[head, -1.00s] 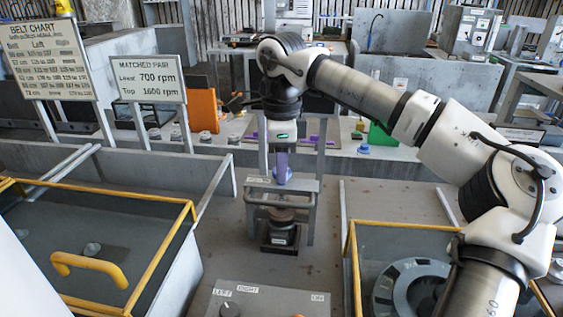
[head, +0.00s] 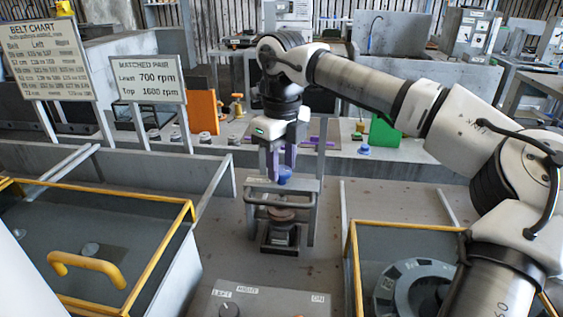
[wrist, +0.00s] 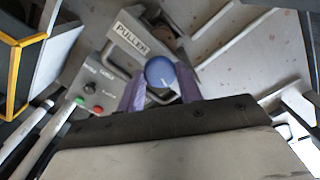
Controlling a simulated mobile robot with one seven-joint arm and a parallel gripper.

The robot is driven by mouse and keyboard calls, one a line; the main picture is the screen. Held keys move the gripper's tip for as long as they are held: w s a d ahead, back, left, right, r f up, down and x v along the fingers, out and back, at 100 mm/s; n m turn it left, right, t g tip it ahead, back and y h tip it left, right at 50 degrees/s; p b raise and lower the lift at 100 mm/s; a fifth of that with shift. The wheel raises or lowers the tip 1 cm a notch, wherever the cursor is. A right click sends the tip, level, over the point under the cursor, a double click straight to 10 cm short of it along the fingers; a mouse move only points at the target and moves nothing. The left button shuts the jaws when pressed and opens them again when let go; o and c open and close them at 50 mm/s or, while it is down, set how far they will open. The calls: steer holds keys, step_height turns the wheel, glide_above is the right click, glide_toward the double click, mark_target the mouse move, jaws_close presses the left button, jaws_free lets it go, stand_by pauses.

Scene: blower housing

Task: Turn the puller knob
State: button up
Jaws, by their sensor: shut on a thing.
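The puller knob (head: 285,176) is a round blue knob on top of the grey puller frame (head: 313,212). In the wrist view the knob (wrist: 160,71) shows a thin white mark near its lower edge. The frame there carries a PULLER label (wrist: 139,37). My gripper (head: 281,172) points straight down over the frame, its two purple fingers on either side of the knob. It is shut on the knob. The wrist view shows the fingers (wrist: 160,82) flanking it.
A control panel (head: 270,302) with a dial and labels stands in front. Yellow-edged bins stand at left (head: 100,245) and right (head: 410,230). A grey workbench (head: 400,165) with small parts runs behind. Bare floor (head: 225,235) lies beside the puller.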

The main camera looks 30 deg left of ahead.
mark_target(282, 169)
stand_by(0.3)
steer(key=o, duration=1)
steer(key=shift+r, duration=0.1)
step_height(282, 169, up, 14)
steer(key=shift+f, duration=0.2)
stand_by(0.4)
